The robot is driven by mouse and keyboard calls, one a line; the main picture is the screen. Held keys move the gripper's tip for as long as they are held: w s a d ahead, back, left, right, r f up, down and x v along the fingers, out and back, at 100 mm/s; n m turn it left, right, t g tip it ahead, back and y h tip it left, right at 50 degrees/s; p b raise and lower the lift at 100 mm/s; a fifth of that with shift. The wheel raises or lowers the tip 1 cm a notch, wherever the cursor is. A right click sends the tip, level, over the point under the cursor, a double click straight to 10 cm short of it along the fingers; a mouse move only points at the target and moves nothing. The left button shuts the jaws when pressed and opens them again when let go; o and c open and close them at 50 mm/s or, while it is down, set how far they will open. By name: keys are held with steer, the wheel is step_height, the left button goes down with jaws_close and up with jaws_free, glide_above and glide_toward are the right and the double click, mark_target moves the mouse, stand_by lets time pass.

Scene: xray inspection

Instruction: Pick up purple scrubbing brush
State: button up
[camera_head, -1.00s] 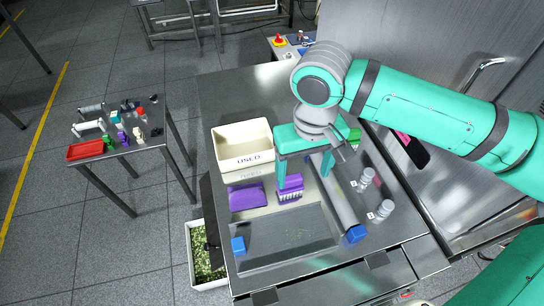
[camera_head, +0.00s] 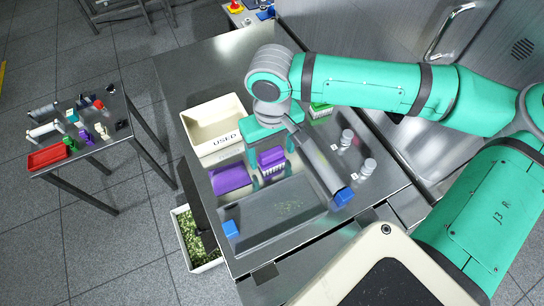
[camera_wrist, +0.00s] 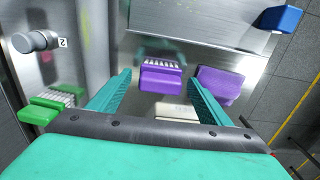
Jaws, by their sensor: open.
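The purple scrubbing brush (camera_head: 271,158) with white bristles lies on the metal table, in front of the cream bin. It also shows in the wrist view (camera_wrist: 160,80), bristles toward the top. My gripper (camera_head: 272,166) is open and empty, pointing down over the brush. In the wrist view my two teal fingers (camera_wrist: 157,84) stand one on each side of the brush, with a gap on both sides. I cannot tell how far the fingertips are above the table. The gripper hides part of the brush's surroundings in the head view.
A plain purple block (camera_head: 231,178) lies close beside the brush. A cream bin marked USED (camera_head: 215,147) stands behind. A green brush (camera_head: 320,110) and two small numbered metal weights (camera_head: 347,138) are further right.

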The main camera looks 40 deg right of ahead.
steer(key=shift+f, duration=1.35)
steer(key=shift+c, duration=0.6)
steer(key=c, duration=0.9)
steer(key=shift+w, duration=0.1)
steer(key=shift+r, duration=0.1)
